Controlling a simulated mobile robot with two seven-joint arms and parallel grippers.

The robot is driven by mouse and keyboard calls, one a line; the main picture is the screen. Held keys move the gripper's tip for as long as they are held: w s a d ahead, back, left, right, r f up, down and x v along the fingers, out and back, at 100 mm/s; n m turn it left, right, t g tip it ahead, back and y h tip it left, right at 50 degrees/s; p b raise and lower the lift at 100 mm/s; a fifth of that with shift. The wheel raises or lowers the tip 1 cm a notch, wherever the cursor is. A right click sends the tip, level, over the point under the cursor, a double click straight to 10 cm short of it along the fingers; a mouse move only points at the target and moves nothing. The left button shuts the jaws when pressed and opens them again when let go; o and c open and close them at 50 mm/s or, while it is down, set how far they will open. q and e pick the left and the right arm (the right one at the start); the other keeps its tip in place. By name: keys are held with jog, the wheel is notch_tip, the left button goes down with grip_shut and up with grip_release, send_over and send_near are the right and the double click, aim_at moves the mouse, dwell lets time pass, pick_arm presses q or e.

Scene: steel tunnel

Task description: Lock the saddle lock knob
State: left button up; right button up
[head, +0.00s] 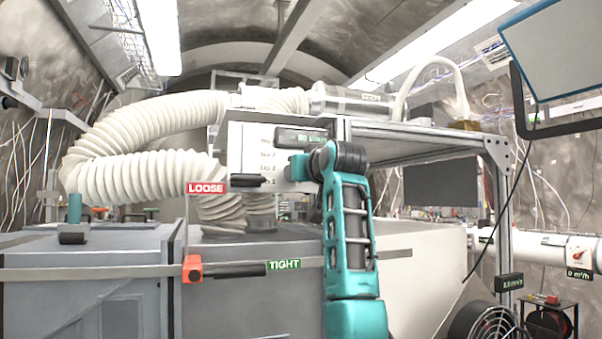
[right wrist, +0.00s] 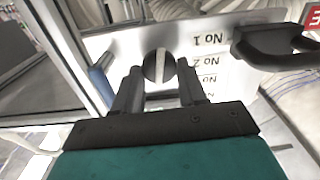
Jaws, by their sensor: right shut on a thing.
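A round dark knob (right wrist: 157,66) with a pale bar across its face sits on a white panel (right wrist: 125,45) in the right wrist view. I take it for the saddle lock knob, though no label naming it shows. The pale bar stands nearly upright in that view. My right gripper (right wrist: 160,82) has one finger on each side of the knob and is shut on it. In the head view my right gripper (head: 290,164) is at the panel's right part, and the knob cannot be made out there. My left gripper is not in view.
Near the panel are a black handle (right wrist: 275,45), a blue handle (right wrist: 103,87) and a metal post. In the head view, LOOSE (head: 207,188) and TIGHT (head: 284,265) labels sit by black levers. White ribbed hoses (head: 150,178) run left of the panel.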

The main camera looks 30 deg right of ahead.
jog(key=m, duration=1.8)
jog(key=shift+d+f, duration=0.2)
jog(key=shift+m, duration=0.3)
jog(key=o, duration=1.1)
jog(key=shift+c, duration=0.2)
jog(key=shift+s, duration=0.1)
